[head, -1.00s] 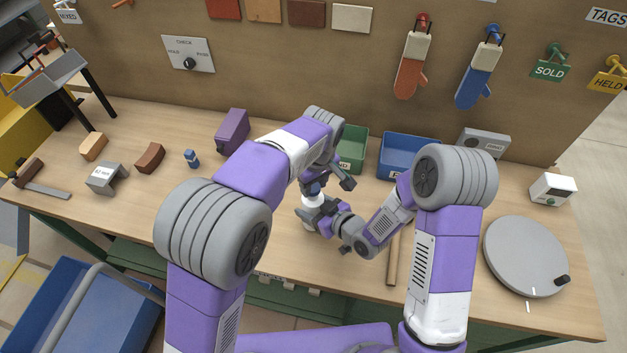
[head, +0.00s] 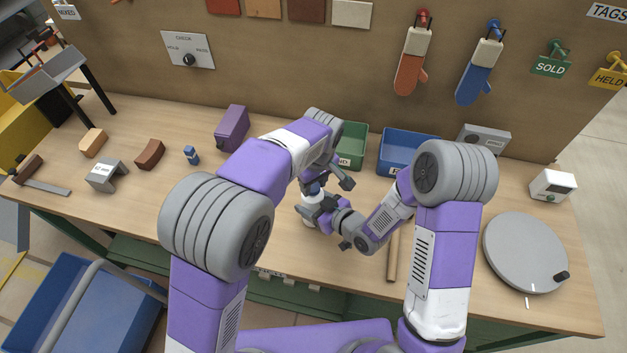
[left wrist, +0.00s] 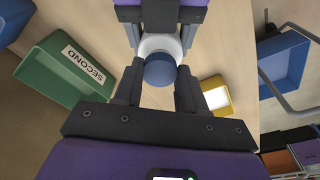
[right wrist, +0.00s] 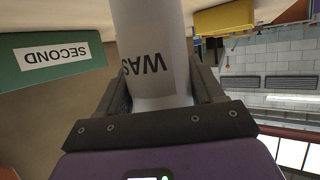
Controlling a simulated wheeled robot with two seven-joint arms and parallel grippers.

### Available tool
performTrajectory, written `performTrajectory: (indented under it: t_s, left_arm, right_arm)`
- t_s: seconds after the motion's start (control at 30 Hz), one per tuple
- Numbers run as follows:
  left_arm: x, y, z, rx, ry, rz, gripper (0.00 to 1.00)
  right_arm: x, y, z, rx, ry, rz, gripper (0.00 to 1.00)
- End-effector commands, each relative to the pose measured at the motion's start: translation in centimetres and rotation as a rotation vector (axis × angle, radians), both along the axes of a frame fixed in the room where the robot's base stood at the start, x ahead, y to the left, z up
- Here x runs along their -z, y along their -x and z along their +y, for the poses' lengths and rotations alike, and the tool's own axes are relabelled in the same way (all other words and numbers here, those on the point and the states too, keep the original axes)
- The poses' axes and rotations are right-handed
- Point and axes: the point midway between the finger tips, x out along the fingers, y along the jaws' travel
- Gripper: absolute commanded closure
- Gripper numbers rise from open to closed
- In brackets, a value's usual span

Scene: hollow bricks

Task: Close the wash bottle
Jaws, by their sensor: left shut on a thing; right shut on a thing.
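The wash bottle is white with dark lettering, partly readable as "WAS" in the right wrist view (right wrist: 155,65). In the head view its lower part (head: 309,223) shows below my grippers, and it stands roughly upright over the bench. My right gripper (head: 318,208) is shut around its body from the side. The blue cap (left wrist: 160,71) is between the fingers of my left gripper (left wrist: 160,75), which comes from above and is shut on it. The cap is over the bottle's white shoulder (left wrist: 160,42). The cap hides the neck, so I cannot tell how far it is seated.
Behind the grippers stand a green bin (head: 352,147) marked SECOND and a blue bin (head: 405,152). A wooden rod (head: 393,250) and a grey turntable (head: 525,253) lie to the right. Several bricks and a purple block (head: 231,128) are on the left.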

Motion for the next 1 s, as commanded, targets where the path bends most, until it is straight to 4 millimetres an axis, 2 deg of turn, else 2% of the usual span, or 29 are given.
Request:
performTrajectory:
  t_s: [0.27,0.3,0.33,0.47,1.0]
  left_arm:
    - [0.57,-0.01,0.0,0.0,0.0,0.0,0.92]
    - [0.58,-0.01,0.0,0.0,0.001,0.0,0.92]
    - [0.57,-0.02,0.0,0.002,0.001,0.0,0.92]
    - [0.58,-0.01,0.09,0.086,0.003,0.001,0.92]
    - [0.68,-0.12,0.61,1.173,0.007,-0.001,0.92]
  right_arm:
    - [-0.08,-0.03,0.03,0.0,-0.001,-0.003,0.96]
    - [-0.08,-0.03,0.03,0.0,-0.001,-0.002,1.0]
    - [-0.08,-0.03,0.03,0.0,-0.001,-0.002,1.0]
    - [-0.07,-0.03,0.03,0.0,-0.001,-0.002,1.0]
    - [-0.06,-0.03,0.02,0.0,-0.001,-0.002,1.0]
